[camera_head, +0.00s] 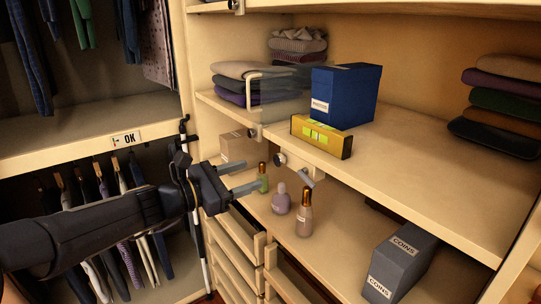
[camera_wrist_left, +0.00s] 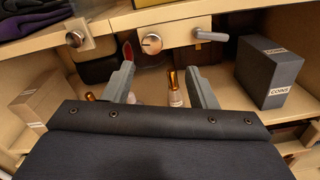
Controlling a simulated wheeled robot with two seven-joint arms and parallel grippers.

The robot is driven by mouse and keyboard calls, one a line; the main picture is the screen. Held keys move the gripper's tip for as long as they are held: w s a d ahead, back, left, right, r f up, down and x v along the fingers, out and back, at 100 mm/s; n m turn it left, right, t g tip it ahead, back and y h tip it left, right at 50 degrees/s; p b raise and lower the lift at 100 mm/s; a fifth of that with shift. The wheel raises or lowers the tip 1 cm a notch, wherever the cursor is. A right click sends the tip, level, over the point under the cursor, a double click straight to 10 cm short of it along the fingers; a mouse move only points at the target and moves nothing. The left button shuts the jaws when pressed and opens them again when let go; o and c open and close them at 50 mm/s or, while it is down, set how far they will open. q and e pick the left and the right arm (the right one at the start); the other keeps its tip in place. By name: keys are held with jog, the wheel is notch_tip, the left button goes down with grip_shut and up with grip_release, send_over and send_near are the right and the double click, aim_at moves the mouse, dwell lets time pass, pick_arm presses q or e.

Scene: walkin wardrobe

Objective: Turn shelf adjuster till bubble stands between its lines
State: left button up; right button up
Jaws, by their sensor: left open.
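A yellow spirit level (camera_head: 320,137) with a bright green vial lies on the shelf's front edge. The bubble's place between the lines is too small to tell. Below the shelf edge is a plate with a round metal knob (camera_head: 280,159) and a grey lever (camera_head: 305,178). In the left wrist view the knob (camera_wrist_left: 152,43) is just beyond the fingertips, with the lever (camera_wrist_left: 210,37) to its right. My left gripper (camera_head: 252,173) is open and empty, in front of and left of the knob, not touching it. My right gripper is not in view.
A second knob (camera_head: 252,133) sits further left. A blue box (camera_head: 345,95) stands behind the level. Below are bottles (camera_head: 304,215), (camera_head: 281,200), a green bottle (camera_head: 263,180) near my fingers, and a grey COINS box (camera_head: 401,262). Folded clothes (camera_head: 500,105) lie right.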

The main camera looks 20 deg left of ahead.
aim_at(277, 161)
pick_arm(q)
jog(key=shift+n, duration=0.4)
jog(key=x, duration=0.2)
jog(key=p+x, duration=0.1)
jog(key=x, duration=0.5)
jog(key=shift+w+a+r+p, duration=0.3)
jog(key=shift+w+a, duration=0.05)
jog(key=shift+w, duration=0.05)
